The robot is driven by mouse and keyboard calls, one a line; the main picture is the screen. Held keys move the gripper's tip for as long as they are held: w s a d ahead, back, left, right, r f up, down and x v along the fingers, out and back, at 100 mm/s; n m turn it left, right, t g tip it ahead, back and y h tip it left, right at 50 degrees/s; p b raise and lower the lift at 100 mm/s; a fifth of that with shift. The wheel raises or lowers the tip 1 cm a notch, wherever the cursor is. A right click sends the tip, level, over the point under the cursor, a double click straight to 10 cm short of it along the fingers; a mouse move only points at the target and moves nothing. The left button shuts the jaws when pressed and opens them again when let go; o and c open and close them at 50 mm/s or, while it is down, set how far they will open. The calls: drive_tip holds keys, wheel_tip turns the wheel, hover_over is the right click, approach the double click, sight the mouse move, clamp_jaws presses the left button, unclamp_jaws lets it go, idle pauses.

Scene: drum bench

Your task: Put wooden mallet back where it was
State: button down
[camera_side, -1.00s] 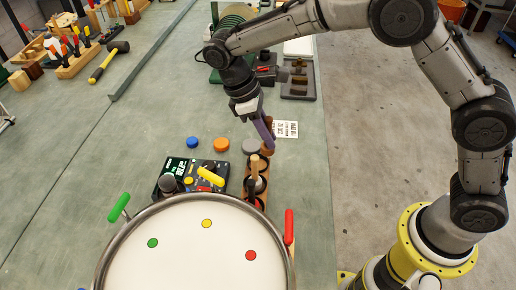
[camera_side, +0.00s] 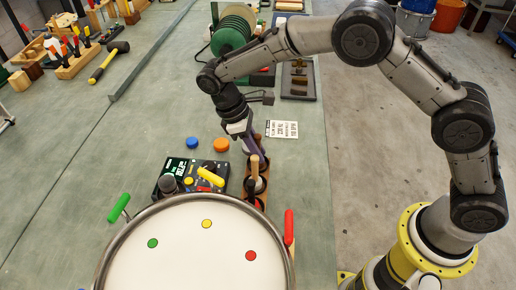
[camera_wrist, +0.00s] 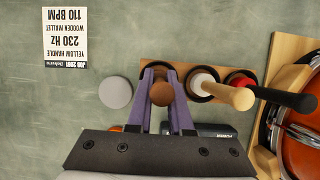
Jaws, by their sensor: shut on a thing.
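In the wrist view, my gripper (camera_wrist: 161,84) has its purple fingers shut on a brown round-ended piece, which I take to be the wooden mallet (camera_wrist: 161,94). It is over the left end of the wooden rack (camera_wrist: 290,46). Whether the mallet is in the end hole or above it I cannot tell. In the side view, my gripper (camera_side: 257,150) points down at the far end of the rack, and the fingers mostly hide the mallet. A mallet with a tan handle (camera_wrist: 232,94) and one with a black handle (camera_wrist: 285,97) stand in neighbouring holes.
A printed card (camera_side: 282,129) lies beyond the rack. An orange disc (camera_side: 221,144) and a blue disc (camera_side: 192,143) lie to the left, with a grey disc (camera_wrist: 115,92) close by the fingers. A black device (camera_side: 180,168) and the drum (camera_side: 180,240) crowd the near side.

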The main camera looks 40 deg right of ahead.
drive_tip(key=c, duration=0.8)
unclamp_jaws()
drive_tip(key=shift+c, duration=0.2)
drive_tip(key=v, duration=1.1)
drive_tip(key=s+d+r+m+t+y, duration=0.2)
drive_tip(key=s+d+r, duration=0.2)
drive_tip(key=d+r, duration=0.4)
drive_tip(key=s+d+r+m+t+y, duration=0.1)
drive_tip(key=s+d+r+m+t, duration=0.1)
drive_tip(key=s+d, duration=0.35)
drive_tip(key=s+d+r+m+t, duration=0.2)
drive_tip(key=s+d+r, duration=0.1)
drive_tip(key=s, duration=0.6)
drive_tip(key=s+d+f+m+t, duration=0.2)
drive_tip(key=s+f, duration=0.3)
drive_tip(key=s, duration=0.4)
drive_tip(key=shift+s+d+m+t, duration=0.35)
drive_tip(key=shift+d+m+t, duration=0.05)
drive_tip(key=shift+m, duration=0.1)
drive_tip(key=shift+f, duration=0.1)
